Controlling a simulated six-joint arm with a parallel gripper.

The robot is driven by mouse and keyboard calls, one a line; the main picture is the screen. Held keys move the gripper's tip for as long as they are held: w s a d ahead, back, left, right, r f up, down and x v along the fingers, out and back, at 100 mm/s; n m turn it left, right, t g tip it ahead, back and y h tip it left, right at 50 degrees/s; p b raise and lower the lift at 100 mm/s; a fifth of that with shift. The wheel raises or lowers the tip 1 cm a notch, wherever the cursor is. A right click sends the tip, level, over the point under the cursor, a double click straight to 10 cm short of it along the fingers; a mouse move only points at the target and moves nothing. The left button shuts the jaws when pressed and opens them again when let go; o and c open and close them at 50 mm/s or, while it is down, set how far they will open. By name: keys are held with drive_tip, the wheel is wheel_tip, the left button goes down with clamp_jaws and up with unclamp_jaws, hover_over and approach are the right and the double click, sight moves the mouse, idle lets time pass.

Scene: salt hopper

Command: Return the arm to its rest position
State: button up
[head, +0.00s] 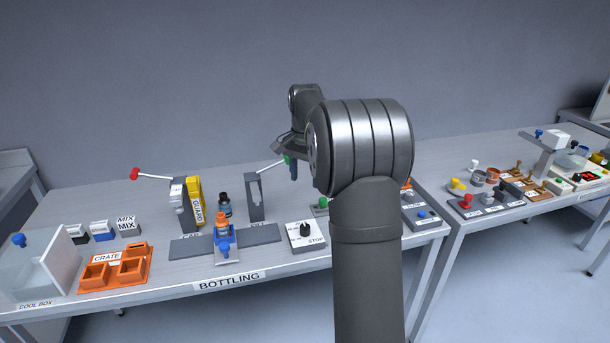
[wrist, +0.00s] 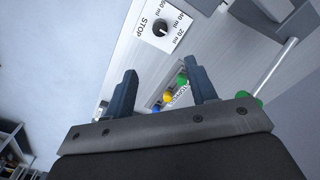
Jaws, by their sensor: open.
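My gripper (head: 292,166) is in the air above the back of the bottling table, with my arm bent in front of it. In the wrist view my gripper (wrist: 162,71) has its two dark blue fingers well apart, with nothing held between them. A green-knobbed lever (head: 270,166) reaches up close beside the fingers in the head view. In the wrist view its green knob (wrist: 249,101) is outside the right finger; I cannot tell if they touch. My forearm hides part of the table's right side.
A STOP dial (head: 306,232) stands at the front right of the bottling table (head: 170,278). A red-knobbed lever (head: 152,176), yellow guard (head: 194,198), dark bottle (head: 225,203) and orange crate (head: 117,268) are to the left. Green, yellow (wrist: 168,97) and blue knobs lie below the fingers.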

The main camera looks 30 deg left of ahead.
sight(305, 226)
drive_tip(key=shift+f, duration=0.1)
wheel_tip(305, 226, down, 17)
drive_tip(key=shift+f, duration=0.2)
idle(0.6)
drive_tip(key=shift+r, duration=0.1)
